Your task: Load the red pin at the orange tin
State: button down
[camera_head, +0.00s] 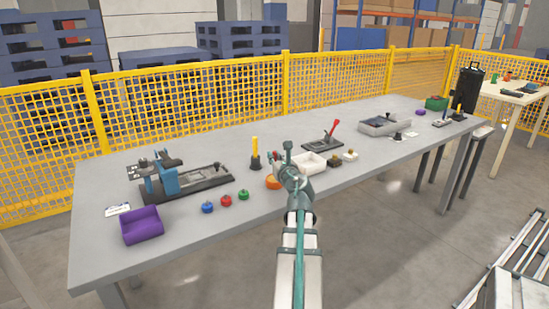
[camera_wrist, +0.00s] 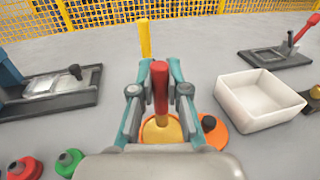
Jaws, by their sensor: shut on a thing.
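The red pin (camera_wrist: 160,76) stands upright between the two fingers of my gripper (camera_wrist: 159,92) in the wrist view, and the gripper is shut on it. Its lower end is in line with the round opening of the orange tin (camera_wrist: 151,135). I cannot tell whether it is inside the tin or just above it. An orange disc with a dark knob (camera_wrist: 219,141) is at the tin's right side.
A white open box (camera_wrist: 262,98) stands right of the gripper. A yellow rod (camera_head: 255,147) on a dark base stands behind it. Green (camera_head: 243,195), red (camera_head: 226,201) and blue (camera_head: 207,207) knobbed pieces and a purple bin (camera_head: 142,226) are to the left. A red-lever device (camera_head: 325,140) stands behind the box.

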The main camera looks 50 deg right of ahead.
jog(key=shift+r+p, duration=2.2)
jog(key=shift+r, duration=0.15)
